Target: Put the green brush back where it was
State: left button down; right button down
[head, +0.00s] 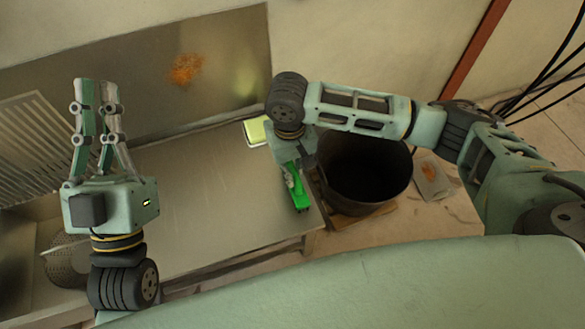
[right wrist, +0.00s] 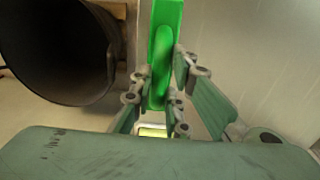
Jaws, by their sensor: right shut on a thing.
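The green brush (head: 301,198) is over the right front part of the metal counter in the head view. In the right wrist view the brush (right wrist: 163,35) runs up from between the fingers. My right gripper (head: 293,178) points down and is shut on the brush; its fingers lie on both sides of it in the wrist view (right wrist: 157,98). I cannot tell whether the brush touches the counter. My left gripper (head: 98,92) points up at the left, away from the brush, with nothing visible in it; its finger gap is unclear from this angle.
The metal counter (head: 195,200) is mostly bare. A yellow-green item with a pale rim (head: 255,131) lies at its back right. A black bin (head: 367,175) stands right of the counter. A wire basket (head: 66,262) and ribbed drainboard (head: 35,145) are at the left.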

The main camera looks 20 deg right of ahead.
pick_arm(q)
jog(key=shift+s+r, duration=0.3)
jog(key=shift+r, duration=0.05)
pick_arm(e)
jog(key=shift+f, duration=0.15)
jog(key=c, duration=1.7)
grip_release()
jog(key=shift+f, duration=0.1)
pick_arm(q)
jog(key=shift+w+f, duration=0.25)
jog(key=shift+f, duration=0.05)
